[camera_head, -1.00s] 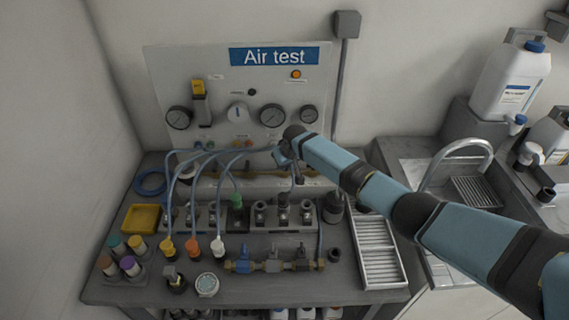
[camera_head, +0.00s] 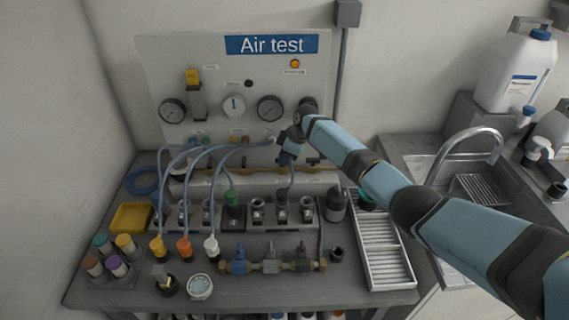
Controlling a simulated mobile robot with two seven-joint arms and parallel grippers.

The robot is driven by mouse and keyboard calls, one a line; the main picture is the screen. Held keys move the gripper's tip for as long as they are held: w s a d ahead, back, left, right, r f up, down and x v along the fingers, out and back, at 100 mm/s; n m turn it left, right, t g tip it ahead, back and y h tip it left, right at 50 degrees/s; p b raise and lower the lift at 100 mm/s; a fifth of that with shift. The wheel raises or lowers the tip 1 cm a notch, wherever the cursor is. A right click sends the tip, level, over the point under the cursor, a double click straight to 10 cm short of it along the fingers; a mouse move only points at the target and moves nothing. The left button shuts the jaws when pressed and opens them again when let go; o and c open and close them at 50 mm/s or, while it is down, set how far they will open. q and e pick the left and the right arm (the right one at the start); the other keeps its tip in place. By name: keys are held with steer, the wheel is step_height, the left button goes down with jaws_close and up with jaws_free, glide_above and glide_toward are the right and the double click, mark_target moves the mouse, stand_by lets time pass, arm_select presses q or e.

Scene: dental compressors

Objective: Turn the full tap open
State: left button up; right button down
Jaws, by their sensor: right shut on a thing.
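The air test panel (camera_head: 215,75) stands upright at the back of the bench, with round gauges and a row of small fittings along its lower edge. My right gripper (camera_head: 283,158) is at the lower right of this panel, pointing down and shut on a small part that its jaws and wrist hide. I cannot tell the part's shape or how far it is turned. A brass valve assembly with a blue body (camera_head: 271,266) lies on the front of the bench, apart from the gripper. My left gripper is not in view.
Blue hoses with yellow, orange and white (camera_head: 211,247) ends arch over a grey fitting block in front of the panel. A yellow tray (camera_head: 132,217) and coloured-cap jars stand left. A white slotted tray (camera_head: 384,262) and a sink tap (camera_head: 466,134) lie right.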

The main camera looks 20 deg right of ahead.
steer(key=shift+f+n+g+b, duration=0.1)
steer(key=shift+n+g+b, duration=0.3)
steer(key=shift+n+b, duration=0.5)
steer(key=c, duration=1.1)
jaws_free()
steer(key=v, duration=1.4)
